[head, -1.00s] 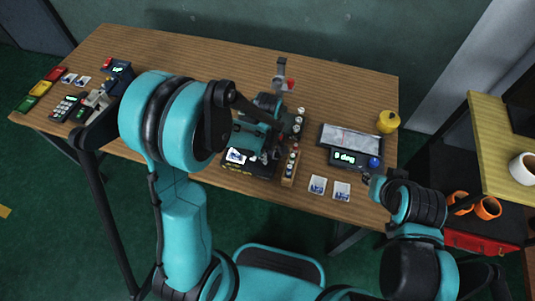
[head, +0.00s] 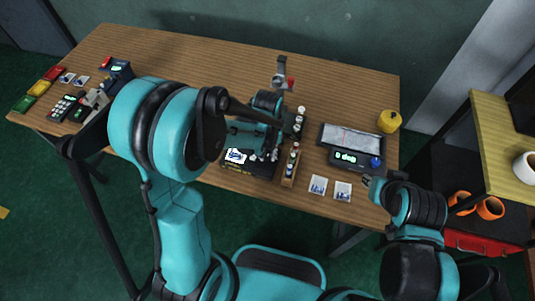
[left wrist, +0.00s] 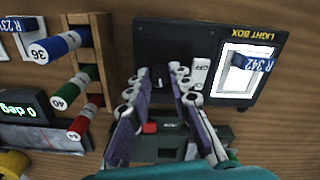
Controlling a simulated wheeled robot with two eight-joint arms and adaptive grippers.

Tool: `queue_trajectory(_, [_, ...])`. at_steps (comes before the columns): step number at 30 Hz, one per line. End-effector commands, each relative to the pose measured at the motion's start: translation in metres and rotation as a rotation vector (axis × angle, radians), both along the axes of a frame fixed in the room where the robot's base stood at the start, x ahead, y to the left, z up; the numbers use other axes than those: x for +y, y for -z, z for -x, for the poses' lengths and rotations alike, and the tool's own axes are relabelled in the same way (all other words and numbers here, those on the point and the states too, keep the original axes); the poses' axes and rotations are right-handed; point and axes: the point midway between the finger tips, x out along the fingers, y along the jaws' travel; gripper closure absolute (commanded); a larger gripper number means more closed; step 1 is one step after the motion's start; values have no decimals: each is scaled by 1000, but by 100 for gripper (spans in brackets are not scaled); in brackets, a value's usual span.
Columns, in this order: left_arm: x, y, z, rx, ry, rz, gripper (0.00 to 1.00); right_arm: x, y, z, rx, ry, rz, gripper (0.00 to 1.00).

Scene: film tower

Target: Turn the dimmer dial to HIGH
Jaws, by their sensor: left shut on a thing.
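The black light box (left wrist: 212,30) lies on the table, its white window (left wrist: 234,70) lit, with a film piece marked R 342 (left wrist: 252,63) over the window. In the head view the light box (head: 235,171) is partly hidden by my left arm. My left gripper (left wrist: 158,85) is at the box beside the window, its fingers on either side of a dark knob, the dimmer dial (left wrist: 160,77). The fingers hide most of it, and its setting cannot be read. It also shows in the head view (head: 262,152). My right gripper (head: 371,183) is by the table's front right edge; its fingers are unclear.
A wooden rack (left wrist: 99,50) of capped vials stands close beside the light box. A tray device reading 0 deg (head: 345,157), film cards (head: 330,188) and a yellow container (head: 389,121) are to the right. A keypad (head: 65,106) is at the far left.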

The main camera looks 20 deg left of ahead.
Motion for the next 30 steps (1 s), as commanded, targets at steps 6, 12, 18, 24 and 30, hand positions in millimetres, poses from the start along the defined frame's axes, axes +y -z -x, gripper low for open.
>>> queue_trajectory(6, [0, 0, 0, 0, 205, 0, 100, 0, 3, 0, 0, 0, 0, 74])
queue_trajectory(12, [0, 0, 0, 0, 395, 0, 100, 0, 5, 0, 0, 0, 0, 74])
queue_trajectory(18, [0, 0, 0, 0, 585, 0, 100, 0, 6, 0, 0, 0, 0, 74])
queue_trajectory(24, [0, 0, 0, 0, 773, 0, 100, 0, 8, 0, 0, 0, 0, 74])
queue_trajectory(30, [0, 0, 0, 0, 942, 0, 100, 0, 9, 0, 0, 0, 0, 74])
